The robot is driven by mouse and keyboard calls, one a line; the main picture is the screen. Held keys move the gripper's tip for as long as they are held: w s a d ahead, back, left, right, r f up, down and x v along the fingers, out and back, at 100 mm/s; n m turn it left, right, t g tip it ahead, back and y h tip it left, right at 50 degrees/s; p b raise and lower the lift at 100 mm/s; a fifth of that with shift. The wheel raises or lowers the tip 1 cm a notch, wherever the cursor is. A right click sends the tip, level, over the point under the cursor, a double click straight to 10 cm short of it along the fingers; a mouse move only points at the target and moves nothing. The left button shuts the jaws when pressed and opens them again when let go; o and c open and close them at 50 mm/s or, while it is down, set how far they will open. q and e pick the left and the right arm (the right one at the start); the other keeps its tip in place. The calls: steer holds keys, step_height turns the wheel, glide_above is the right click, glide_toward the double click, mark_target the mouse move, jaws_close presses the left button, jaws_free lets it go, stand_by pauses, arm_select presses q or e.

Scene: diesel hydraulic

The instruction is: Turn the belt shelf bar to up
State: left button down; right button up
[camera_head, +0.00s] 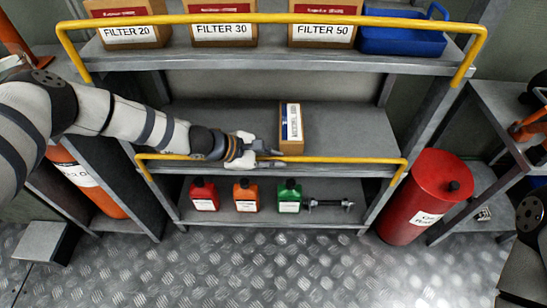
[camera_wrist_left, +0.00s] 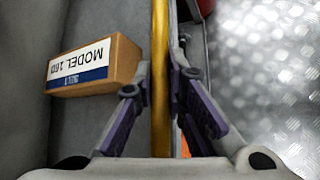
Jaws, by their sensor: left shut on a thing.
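The belt shelf bar (camera_head: 345,159) is a yellow rail along the front of the middle shelf, with bent ends running down at both sides. My left gripper (camera_head: 270,155) is shut on this bar near its middle. In the left wrist view the yellow bar (camera_wrist_left: 160,45) runs between the two fingers of the left gripper (camera_wrist_left: 162,80). A small brown box with a white and blue label (camera_head: 291,125) stands on the middle shelf just behind the gripper. It also shows in the left wrist view (camera_wrist_left: 97,66), labelled MODEL. My right gripper is out of view.
The top shelf holds filter boxes (camera_head: 222,24) and a blue tray (camera_head: 403,42) behind another yellow bar (camera_head: 270,18). Red, orange and green bottles (camera_head: 245,196) stand on the low shelf. A red drum (camera_head: 427,197) is at right. The metal floor (camera_head: 260,270) is clear.

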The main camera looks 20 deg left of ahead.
arm_select(q)
steer(key=c, duration=1.6)
jaws_free()
steer(key=shift+w+d+r, duration=0.1)
steer(key=shift+w+r, duration=0.1)
steer(key=shift+f, duration=0.1)
steer(key=v, duration=1.2)
